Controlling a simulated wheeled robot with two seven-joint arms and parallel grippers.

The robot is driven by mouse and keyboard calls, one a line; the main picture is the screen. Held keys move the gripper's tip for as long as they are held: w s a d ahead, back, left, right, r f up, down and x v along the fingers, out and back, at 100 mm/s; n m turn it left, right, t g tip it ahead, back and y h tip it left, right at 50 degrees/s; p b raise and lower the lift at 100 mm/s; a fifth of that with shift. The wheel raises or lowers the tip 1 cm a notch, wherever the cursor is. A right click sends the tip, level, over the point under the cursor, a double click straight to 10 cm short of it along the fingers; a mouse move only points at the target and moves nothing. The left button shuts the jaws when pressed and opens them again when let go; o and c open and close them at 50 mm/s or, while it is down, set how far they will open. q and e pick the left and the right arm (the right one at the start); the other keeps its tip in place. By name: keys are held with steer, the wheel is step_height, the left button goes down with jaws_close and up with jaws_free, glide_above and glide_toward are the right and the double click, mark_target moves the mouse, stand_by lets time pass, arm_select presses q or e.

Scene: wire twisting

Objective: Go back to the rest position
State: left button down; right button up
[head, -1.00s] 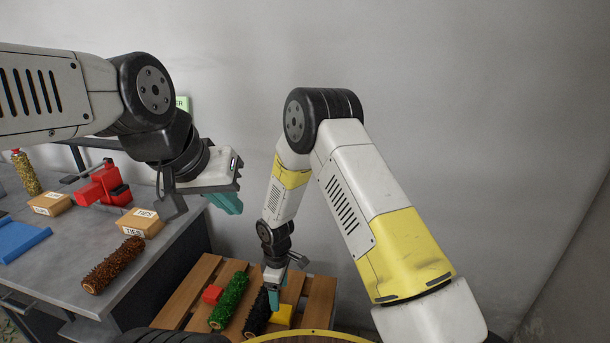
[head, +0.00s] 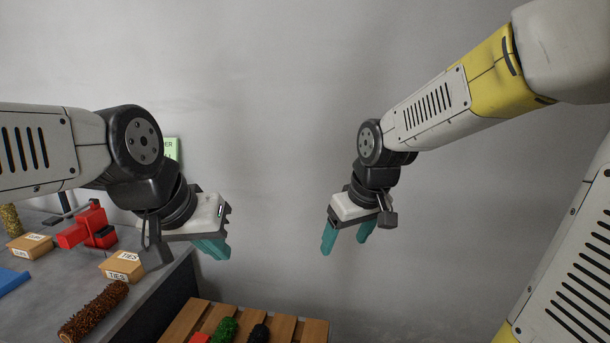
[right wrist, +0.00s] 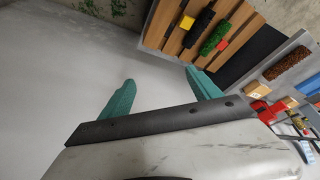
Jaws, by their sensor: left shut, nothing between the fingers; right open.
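My left gripper (head: 213,249) is at the left of centre in the head view, above the right edge of the grey bench. Its teal fingers are together and empty. My right gripper (head: 345,238) hangs right of centre against the grey wall, above and to the right of the wooden pallet. Its two teal fingers are apart with nothing between them. The right wrist view also shows the right gripper's open fingers (right wrist: 162,95), with the wall and floor area beyond.
The grey bench (head: 150,287) holds a brown bristly roll (head: 93,312), boxes marked TIES (head: 122,266) and a red tool (head: 85,230). The wooden pallet (head: 312,331) carries a green roll (head: 225,330), a black roll (head: 258,333) and a red block (head: 199,338). Room between the grippers is free.

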steer(key=s+d+r+m+t, duration=0.2)
steer(key=s+d+r+m, duration=0.2)
steer(key=s, duration=0.7)
step_height(320, 180, up, 2)
steer(key=shift+s+d, duration=0.15)
steer(key=shift+d, duration=0.6)
steer(key=shift+s+m, duration=0.4)
steer(key=shift+c, duration=0.4)
